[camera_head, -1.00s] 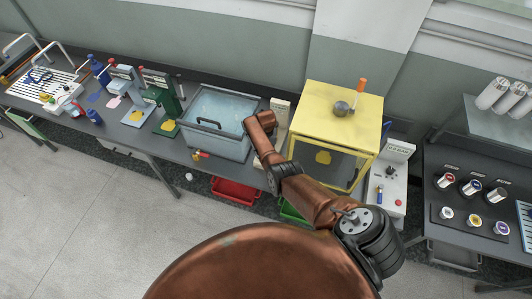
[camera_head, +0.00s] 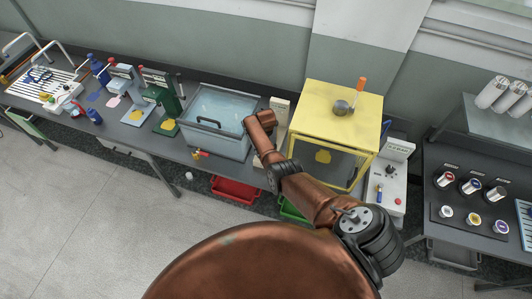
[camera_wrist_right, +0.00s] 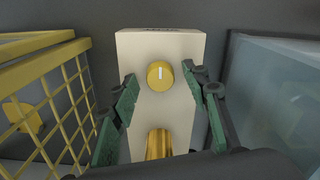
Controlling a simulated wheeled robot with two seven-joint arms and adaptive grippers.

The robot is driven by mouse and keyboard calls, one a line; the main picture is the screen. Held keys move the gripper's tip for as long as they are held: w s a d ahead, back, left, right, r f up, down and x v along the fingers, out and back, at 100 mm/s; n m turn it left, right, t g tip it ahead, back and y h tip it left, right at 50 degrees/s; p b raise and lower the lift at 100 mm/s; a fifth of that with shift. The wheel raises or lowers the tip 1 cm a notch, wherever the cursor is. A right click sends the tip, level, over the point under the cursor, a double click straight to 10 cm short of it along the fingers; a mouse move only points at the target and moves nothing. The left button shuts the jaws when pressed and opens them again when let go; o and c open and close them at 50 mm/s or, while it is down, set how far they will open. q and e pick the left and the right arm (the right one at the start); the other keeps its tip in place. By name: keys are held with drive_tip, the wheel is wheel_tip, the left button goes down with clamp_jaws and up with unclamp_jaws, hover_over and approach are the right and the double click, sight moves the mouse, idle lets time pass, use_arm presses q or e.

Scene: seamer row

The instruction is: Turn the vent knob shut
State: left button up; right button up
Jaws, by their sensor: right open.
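In the right wrist view, a round yellow knob (camera_wrist_right: 160,75) with a white mark sits on the face of a cream box (camera_wrist_right: 187,45). The mark stands about upright in that picture. My right gripper (camera_wrist_right: 160,73) is open, with one green-padded finger on each side of the knob. Gaps show between both fingers and the knob, so neither is seen touching it. In the head view the cream box (camera_head: 281,107) stands between the water tank and the yellow cage. My right arm reaches towards it and hides the knob there. My left gripper is not in view.
A yellow cage (camera_head: 340,100) stands on one side of the box and a grey water tank (camera_head: 215,145) on the other, both close. A brass part (camera_wrist_right: 158,143) lies below the knob. A red bin (camera_head: 235,190) is under the bench.

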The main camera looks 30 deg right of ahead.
drive_tip(key=shift+r, duration=0.1)
wheel_tip(320, 180, up, 12)
idle(0.5)
idle(0.5)
